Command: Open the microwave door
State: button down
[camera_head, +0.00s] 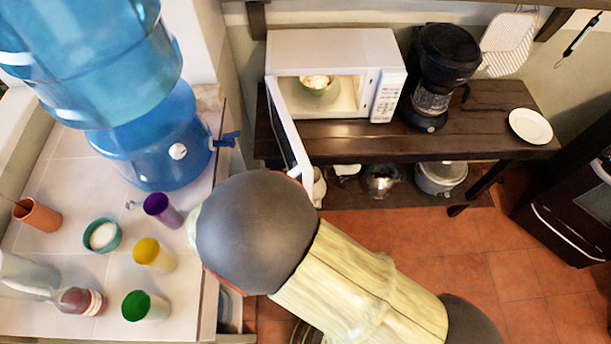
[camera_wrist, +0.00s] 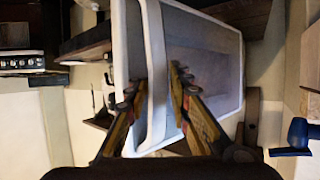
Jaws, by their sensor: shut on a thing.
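The white microwave (camera_head: 333,47) stands on the dark wooden shelf with its door (camera_head: 288,125) swung open to the left, jutting out toward me. My gripper (camera_wrist: 160,92) is shut on this handle, one finger on each side. In the head view my own arm hides the gripper and the near end of the door.
A black coffee maker (camera_head: 438,75) and a white plate (camera_head: 530,126) stand right of the microwave on the shelf (camera_head: 470,142). At left, a counter (camera_head: 110,275) holds a blue water dispenser (camera_head: 165,145) and several cups. Red-tiled floor (camera_head: 460,260) is open at right.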

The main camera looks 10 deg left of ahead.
jog(key=s+a+p, duration=0.1)
jog(key=s+a, duration=0.1)
jog(key=a, duration=0.3)
jog(key=shift+s+a+f+h+p, duration=0.2)
jog(key=shift+s+f+h+p, duration=0.1)
jog(key=shift+s+f+p, duration=0.1)
jog(key=c, duration=2.1)
grip_release()
jog(key=shift+c, duration=0.2)
jog(key=shift+o, duration=1.3)
jog(key=shift+s+a+r, duration=0.1)
jog(key=shift+s+r, duration=0.1)
jog(key=shift+r, duration=0.05)
jog(key=o, duration=0.3)
jog(key=shift+w+a+m, duration=0.1)
jog(key=shift+w+m, duration=0.05)
jog(key=shift+m, duration=0.15)
jog(key=shift+r, duration=0.1)
